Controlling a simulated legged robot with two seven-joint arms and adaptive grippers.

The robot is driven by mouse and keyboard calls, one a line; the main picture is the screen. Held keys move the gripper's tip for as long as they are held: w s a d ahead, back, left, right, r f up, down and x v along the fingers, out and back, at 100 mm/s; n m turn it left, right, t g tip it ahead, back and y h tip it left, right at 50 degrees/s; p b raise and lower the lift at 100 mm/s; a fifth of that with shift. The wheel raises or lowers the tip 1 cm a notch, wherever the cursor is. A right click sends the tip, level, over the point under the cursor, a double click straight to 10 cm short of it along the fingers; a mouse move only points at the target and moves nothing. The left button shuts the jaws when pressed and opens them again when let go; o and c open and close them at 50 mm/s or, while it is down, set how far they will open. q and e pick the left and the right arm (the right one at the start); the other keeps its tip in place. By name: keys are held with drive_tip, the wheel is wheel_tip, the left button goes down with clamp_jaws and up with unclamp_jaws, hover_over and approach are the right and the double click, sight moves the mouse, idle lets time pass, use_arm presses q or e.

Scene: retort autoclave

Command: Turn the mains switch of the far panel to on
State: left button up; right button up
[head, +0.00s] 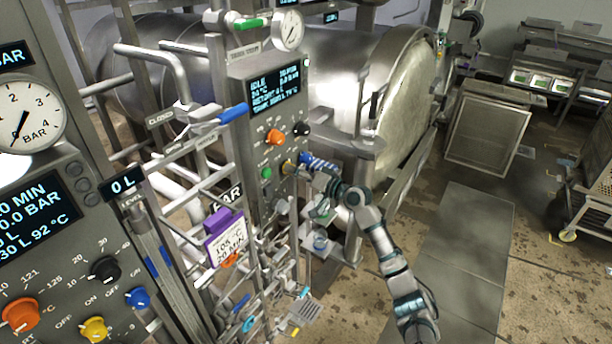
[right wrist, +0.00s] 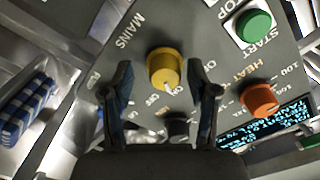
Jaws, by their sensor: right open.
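The far panel (head: 266,92) is a grey upright box with a lit display, in the middle of the head view. Contact is unclear. My left gripper is out of view.
On the far panel, a green START button (right wrist: 254,25) and an orange HEAT knob (right wrist: 259,99) are close to the mains knob. A blue-handled lever (head: 233,113) and a purple tag holder (head: 223,235) stand left of it. The near panel (head: 60,180) fills the left.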

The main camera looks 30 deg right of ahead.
drive_tip(key=v, duration=1.1)
drive_tip(key=shift+s+d, duration=0.2)
drive_tip(key=shift+d, duration=0.05)
drive_tip(key=shift+a, duration=0.1)
drive_tip(key=shift+f, duration=0.15)
